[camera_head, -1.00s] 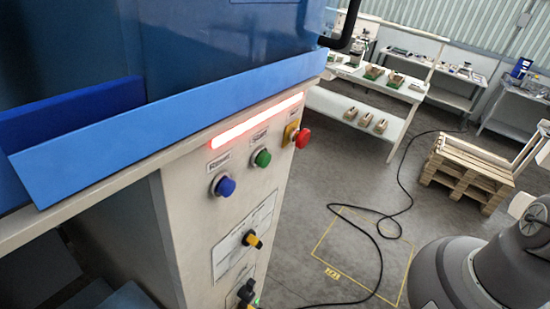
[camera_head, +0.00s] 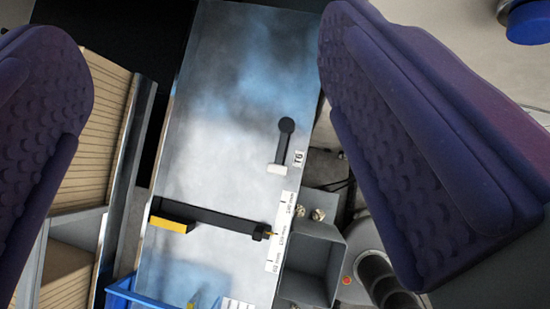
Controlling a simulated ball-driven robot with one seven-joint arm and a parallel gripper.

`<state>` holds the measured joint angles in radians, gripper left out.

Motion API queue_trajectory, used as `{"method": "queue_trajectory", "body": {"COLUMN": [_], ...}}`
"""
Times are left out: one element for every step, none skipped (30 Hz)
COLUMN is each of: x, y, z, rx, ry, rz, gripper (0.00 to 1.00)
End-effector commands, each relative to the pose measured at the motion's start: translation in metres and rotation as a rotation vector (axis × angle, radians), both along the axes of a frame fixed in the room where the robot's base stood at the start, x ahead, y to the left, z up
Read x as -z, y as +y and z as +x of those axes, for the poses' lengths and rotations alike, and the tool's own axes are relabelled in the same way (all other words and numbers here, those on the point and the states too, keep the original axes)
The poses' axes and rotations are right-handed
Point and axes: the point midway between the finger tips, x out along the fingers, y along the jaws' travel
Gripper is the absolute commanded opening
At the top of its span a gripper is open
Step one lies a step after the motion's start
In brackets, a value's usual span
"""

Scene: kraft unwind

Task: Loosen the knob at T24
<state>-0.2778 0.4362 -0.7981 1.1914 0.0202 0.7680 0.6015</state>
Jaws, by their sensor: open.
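My gripper (camera_head: 205,110) is open, with one purple, dimpled finger at each side of the view and nothing between them. Beyond the fingers is a shiny metal plate (camera_head: 210,150). A black bar (camera_head: 220,219) with a yellow block at its left end crosses the plate. A small black knob-like end (camera_head: 262,232) sits at its right, beside a white millimetre scale (camera_head: 280,235). Above is a black round-ended lever (camera_head: 284,140), with a small tag that seems to read T6. I cannot make out a T24 label, so I cannot tell which part is that knob.
A grey open box (camera_head: 315,262) stands right of the plate. A blue bin (camera_head: 135,295) shows at bottom left. Brown, striped stacks on shelves (camera_head: 105,140) stand to the left. A blue round part (camera_head: 528,22) is at top right, beyond the right finger.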

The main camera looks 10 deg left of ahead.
Motion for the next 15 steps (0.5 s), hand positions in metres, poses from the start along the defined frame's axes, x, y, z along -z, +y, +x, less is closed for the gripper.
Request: {"method": "queue_trajectory", "body": {"x": [0.0029,0.0026,0.0026,0.0022,0.0018,0.0013,0.0010,0.0007,0.0004,0.0003,0.0003,0.0002,0.0003,0.0003,0.0004], "y": [0.0018,0.0028,0.0042,0.0050,0.0055,0.0057,0.0059,0.0059,0.0058,0.0057,0.0057,0.0057,0.0056,0.0056,0.0055], "z": [-0.0024,-0.0032,-0.0038,-0.0042,-0.0046,-0.0048,-0.0049,-0.0050,-0.0049,-0.0048,-0.0048,-0.0048,-0.0047,-0.0047,-0.0047], "rx": [-0.015,-0.023,-0.031,-0.036,-0.039,-0.041,-0.042,-0.042,-0.042,-0.041,-0.041,-0.041,-0.041,-0.041,-0.040], "ry": [-0.006,-0.007,-0.008,-0.010,-0.011,-0.011,-0.011,-0.011,-0.011,-0.011,-0.011,-0.011,-0.011,-0.010,-0.011], "rz": [0.006,0.008,0.009,0.011,0.011,0.012,0.012,0.011,0.011,0.010,0.010,0.010,0.010,0.010,0.011], "gripper": [0.78,0.78,0.78,0.78,0.78,0.78,0.78,0.78,0.78,0.78,0.78,0.78,0.77,0.77,0.77]}}
